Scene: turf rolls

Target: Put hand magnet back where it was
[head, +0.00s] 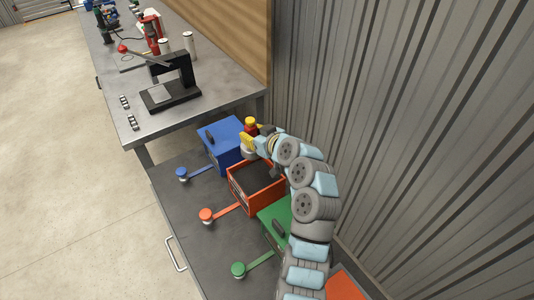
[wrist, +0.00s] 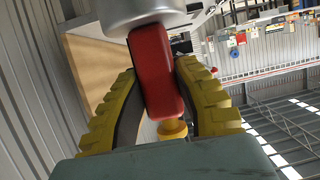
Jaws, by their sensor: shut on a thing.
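My gripper (head: 248,141) has yellow ribbed fingers and is shut on the hand magnet (head: 250,123). In the wrist view, the magnet's red handle (wrist: 155,70) is between the two fingers (wrist: 158,110), with a silver round head (wrist: 145,12) at one end and a yellow end piece (wrist: 172,129) at the other. In the head view, the gripper and magnet are near the right edge of the blue box (head: 217,138), at the back of the open orange box (head: 265,203). The height above the boxes is hard to tell.
A green box (head: 272,222), partly hidden by my arm, stands nearer. Blue (head: 182,174), orange (head: 206,215) and green (head: 238,269) knobs stick out leftward. An orange panel (head: 345,286) lies at lower right. A workbench (head: 185,112) with a black press (head: 172,85) stands behind; a corrugated wall (head: 400,130) is close right.

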